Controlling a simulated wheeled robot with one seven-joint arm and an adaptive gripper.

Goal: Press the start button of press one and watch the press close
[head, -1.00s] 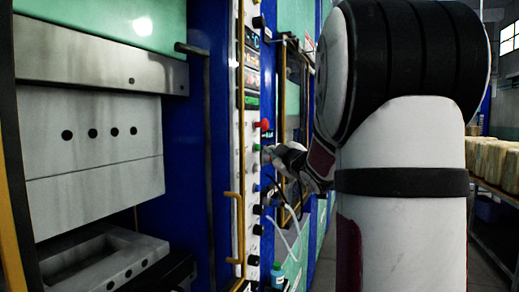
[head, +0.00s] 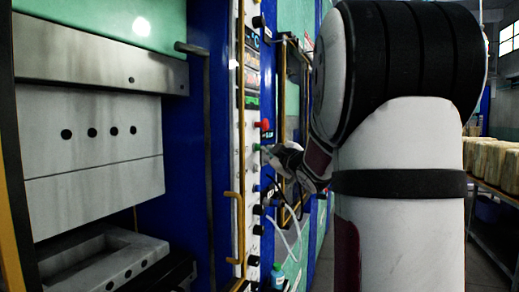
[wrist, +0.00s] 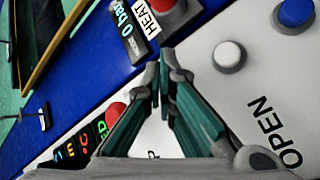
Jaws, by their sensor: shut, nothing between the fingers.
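Press one is at the left of the head view, with its upper block (head: 95,140) apart above the lower mould (head: 100,262). Its white control panel (head: 252,185) runs vertically beside it. A red button (head: 264,124) and a small green button (head: 257,147) show on the panel. My gripper (head: 266,150) is at the panel beside the green button; contact cannot be told. In the wrist view my gripper (wrist: 165,60) is shut and empty, its fingertips over the panel and hiding what lies behind them. A white button (wrist: 228,54) is to their right.
A yellow handle (head: 236,225) stands out from the panel. Stacked blocks (head: 492,160) lie on a rack at right.

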